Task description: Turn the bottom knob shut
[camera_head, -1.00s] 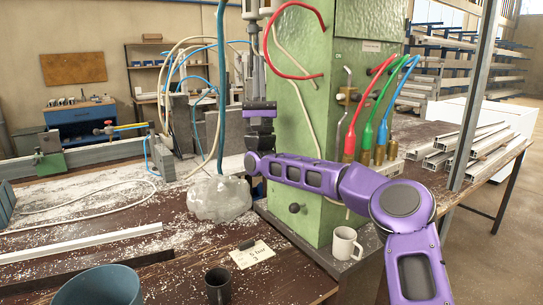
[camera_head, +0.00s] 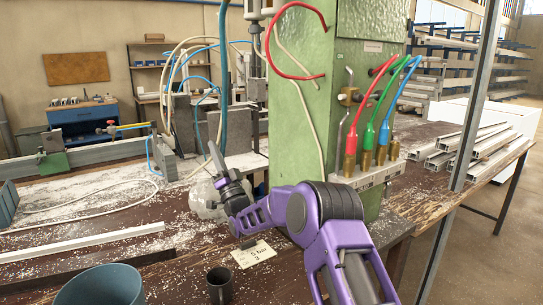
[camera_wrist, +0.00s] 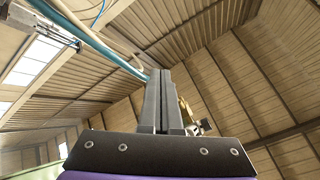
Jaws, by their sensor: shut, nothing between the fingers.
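The green column (camera_head: 303,110) stands in the middle of the head view. Its low dark knob is hidden behind my arm now.
Blue hoses (camera_head: 222,60) hang close by the gripper. A dark cup (camera_head: 219,285), a label card (camera_head: 254,253) and a teal bowl (camera_head: 102,287) are on the bench front. Red, green and blue hoses (camera_head: 384,125) run to a manifold at right. Metal profiles (camera_head: 470,148) lie further right.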

